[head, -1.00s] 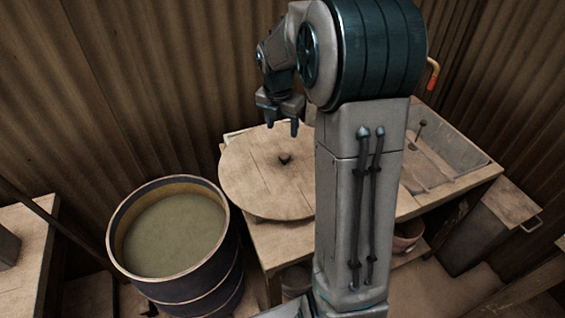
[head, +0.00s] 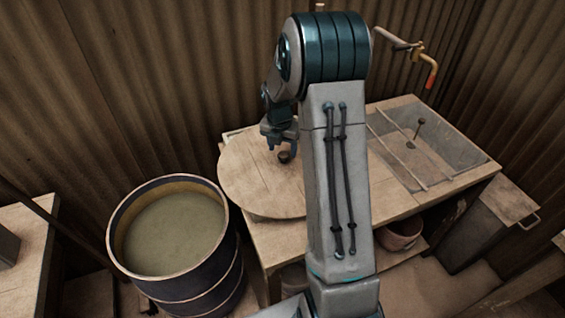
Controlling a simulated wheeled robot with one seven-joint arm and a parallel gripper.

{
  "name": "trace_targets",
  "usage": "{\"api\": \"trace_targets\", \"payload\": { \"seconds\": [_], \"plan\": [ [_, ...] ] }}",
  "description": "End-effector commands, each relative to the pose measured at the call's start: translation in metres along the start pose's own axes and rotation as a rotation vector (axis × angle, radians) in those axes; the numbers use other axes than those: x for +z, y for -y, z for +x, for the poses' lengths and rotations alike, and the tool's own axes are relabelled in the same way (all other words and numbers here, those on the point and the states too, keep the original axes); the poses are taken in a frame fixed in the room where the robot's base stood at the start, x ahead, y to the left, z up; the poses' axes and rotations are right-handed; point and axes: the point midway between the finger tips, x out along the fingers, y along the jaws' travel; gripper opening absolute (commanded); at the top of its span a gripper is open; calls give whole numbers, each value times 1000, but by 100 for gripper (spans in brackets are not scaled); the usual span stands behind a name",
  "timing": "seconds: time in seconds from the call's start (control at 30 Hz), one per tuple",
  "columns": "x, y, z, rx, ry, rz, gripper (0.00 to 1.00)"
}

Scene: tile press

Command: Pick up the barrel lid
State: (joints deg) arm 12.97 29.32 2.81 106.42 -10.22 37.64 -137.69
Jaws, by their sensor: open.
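The barrel lid (head: 245,180) is a round wooden disc with a small dark knob (head: 284,157) at its middle. It lies flat on the wooden bench, partly hidden behind my arm on the right. My gripper (head: 281,147) is open, with its fingers pointing down at the knob, very close to it. I cannot tell whether the fingers are around the knob or just above and behind it. The barrel (head: 228,245) stands open to the left of the bench, filled with murky greenish liquid.
The bench (head: 400,205) carries a sunken basin (head: 440,150) with rails and a dark-knobbed rod on the right. A crank handle (head: 415,50) sticks up behind. A bowl (head: 402,235) sits under the bench. A box with a handle (head: 500,210) stands at the right. Corrugated walls close off the back.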

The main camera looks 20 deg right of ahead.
Motion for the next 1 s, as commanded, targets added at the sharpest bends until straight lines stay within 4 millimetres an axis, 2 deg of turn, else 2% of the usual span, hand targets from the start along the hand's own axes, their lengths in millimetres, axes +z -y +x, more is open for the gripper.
{"api": "trace_targets", "payload": {
  "seconds": [0.2, 0.47, 0.67, 0.7, 1.0],
  "plan": [
    [1, -1, 24, -1, -1, 0, 56],
    [1, -1, 26, 0, 1, 1, 56],
    [1, -1, 26, 0, 1, 1, 3],
    [1, -1, 26, 0, 1, 1, 0],
    [2, -1, 25, 1, 2, 0, 0]
  ]
}}
